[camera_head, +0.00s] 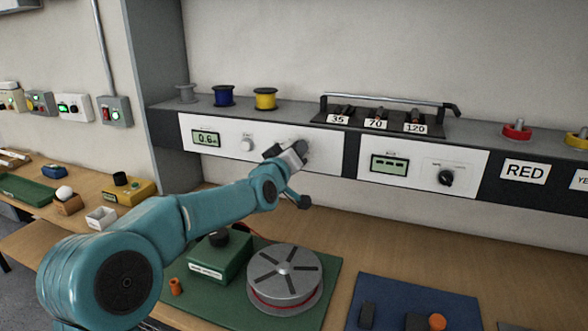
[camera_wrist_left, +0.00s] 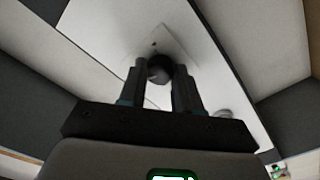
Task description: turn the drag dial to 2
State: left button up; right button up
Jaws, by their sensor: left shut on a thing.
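My left gripper (camera_head: 301,150) reaches up to the right part of a white panel (camera_head: 225,140) on the wall shelf front. In the left wrist view its two fingers (camera_wrist_left: 159,82) are shut on a dark round dial (camera_wrist_left: 158,65) standing out from the white panel. In the head view the gripper hides this dial. Its lettering and pointer cannot be read. The panel's display (camera_head: 206,138) reads about 0.6, and a pale knob (camera_head: 247,144) sits between display and gripper. My right gripper is not in view.
A second panel with a display (camera_head: 389,164) and a black knob (camera_head: 446,177) is to the right. Below, a green box with a black knob (camera_head: 218,237) and a grey reel (camera_head: 285,277) stand on a green mat. Spools (camera_head: 265,98) stand on the shelf.

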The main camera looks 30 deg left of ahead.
pick_arm(q)
jog(key=shift+r+n+b, duration=0.1)
jog(key=shift+n+b, duration=1.45)
jog(key=shift+n, duration=0.65)
jog(key=o, duration=0.9)
jog(key=shift+o, duration=0.8)
jog(key=shift+w, duration=0.1)
